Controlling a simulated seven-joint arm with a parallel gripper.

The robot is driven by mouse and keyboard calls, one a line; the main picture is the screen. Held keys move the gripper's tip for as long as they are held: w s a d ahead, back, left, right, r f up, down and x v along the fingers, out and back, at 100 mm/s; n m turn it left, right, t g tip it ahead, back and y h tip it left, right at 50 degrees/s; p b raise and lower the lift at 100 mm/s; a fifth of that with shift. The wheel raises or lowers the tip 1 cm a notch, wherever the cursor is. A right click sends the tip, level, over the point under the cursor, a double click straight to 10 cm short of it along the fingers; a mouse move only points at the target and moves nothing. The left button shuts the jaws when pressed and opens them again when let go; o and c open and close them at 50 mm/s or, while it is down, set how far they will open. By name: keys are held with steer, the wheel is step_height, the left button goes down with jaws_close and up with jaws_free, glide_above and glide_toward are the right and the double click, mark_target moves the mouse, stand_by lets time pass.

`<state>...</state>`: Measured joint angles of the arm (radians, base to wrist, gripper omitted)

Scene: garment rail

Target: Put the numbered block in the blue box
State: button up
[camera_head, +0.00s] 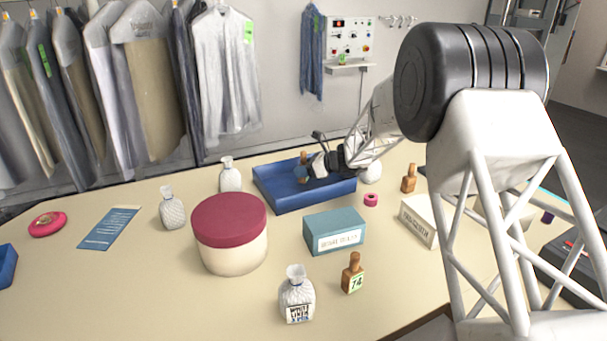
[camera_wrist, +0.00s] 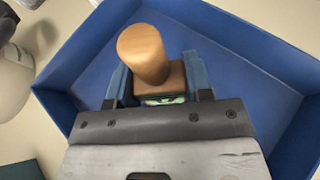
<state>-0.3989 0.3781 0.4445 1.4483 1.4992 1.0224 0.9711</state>
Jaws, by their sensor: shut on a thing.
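The blue box (camera_head: 312,197) is an open shallow tray at the back middle of the table; it fills most of the wrist view (camera_wrist: 75,62). My gripper (camera_wrist: 160,84) is shut on a brown wooden block (camera_wrist: 143,52) with a round neck, over the box floor. The held block also shows in the head view (camera_head: 303,160), upright at the box. A green label edge shows on it, but its number is not readable. I cannot tell whether the block touches the floor. A similar block (camera_head: 352,275) with a green number label stands at the front.
Another brown block (camera_head: 409,179) stands right of the box. A white carton (camera_head: 418,220) is at the right.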

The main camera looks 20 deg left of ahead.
steer(key=shift+f, duration=0.95)
steer(key=shift+f, duration=0.15)
steer(key=o, duration=0.9)
steer(key=shift+d+r, duration=0.3)
steer(key=shift+d, duration=0.15)
steer(key=shift+v, duration=1.05)
steer(key=shift+r, duration=3.5)
